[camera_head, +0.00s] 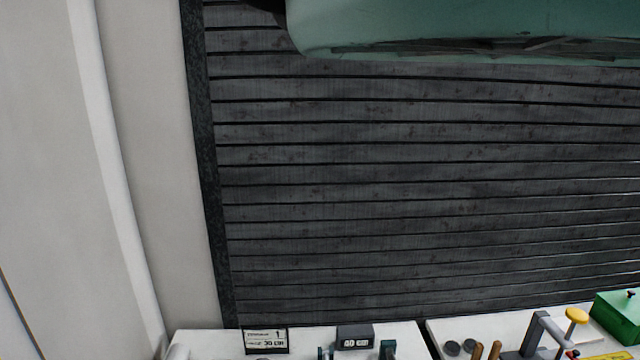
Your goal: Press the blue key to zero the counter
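No blue key shows in the head view. A small dark box with white characters on its face (354,337) stands at the bottom edge, on a white surface (205,343); I cannot tell whether it is the counter. A black-and-white card or display (265,340) stands left of it, its text too small to read surely. The lower parts of both are near or past the picture's edge. My gripper is not in view.
A dark slatted wall (420,190) fills the middle. A large teal shape (450,25) hangs across the top right. On a second surface at lower right stand a green box (617,318), a grey frame, a yellow knob (577,315), brown handles and dark round pieces.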

